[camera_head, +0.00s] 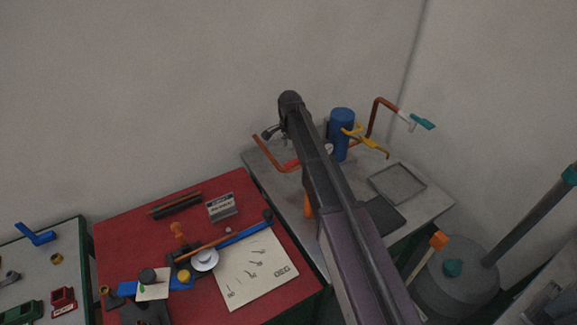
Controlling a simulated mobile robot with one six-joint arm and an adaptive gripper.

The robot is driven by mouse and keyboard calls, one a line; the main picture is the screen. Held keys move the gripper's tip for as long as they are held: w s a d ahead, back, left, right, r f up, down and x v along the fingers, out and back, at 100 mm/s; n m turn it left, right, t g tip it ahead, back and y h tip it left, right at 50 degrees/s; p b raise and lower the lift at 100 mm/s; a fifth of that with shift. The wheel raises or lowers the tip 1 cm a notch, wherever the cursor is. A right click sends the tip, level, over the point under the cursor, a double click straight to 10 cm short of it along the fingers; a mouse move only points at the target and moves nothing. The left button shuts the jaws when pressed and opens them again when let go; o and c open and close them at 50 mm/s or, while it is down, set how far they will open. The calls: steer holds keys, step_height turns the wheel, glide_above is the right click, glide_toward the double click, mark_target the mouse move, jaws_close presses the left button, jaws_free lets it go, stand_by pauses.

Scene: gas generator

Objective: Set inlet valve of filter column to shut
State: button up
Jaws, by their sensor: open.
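The filter column is likely the blue upright cylinder (342,120) on the grey table, partly hidden by my arm. A copper pipe (266,153) with a red handle (292,163) is left of it. A yellow lever (372,145) is at its right. A copper pipe (371,118) rises behind to a white fitting with a teal handle (422,122). Which handle is the inlet valve I cannot tell. My gripper (270,133) is open beyond the arm's far end, small and partly hidden, left of the column and above the copper pipe in the picture. I see no contact.
The grey table (435,203) has a shallow square tray (397,184) and a dark plate (384,213). An orange part (308,206) shows beside my arm. A red table (125,226) at left holds tools and a labelled board (255,273). A grey tank (455,285) stands at right.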

mark_target(289, 163)
steer(key=shift+f+b, duration=3.2)
steer(key=shift+f, duration=0.3)
jaws_close()
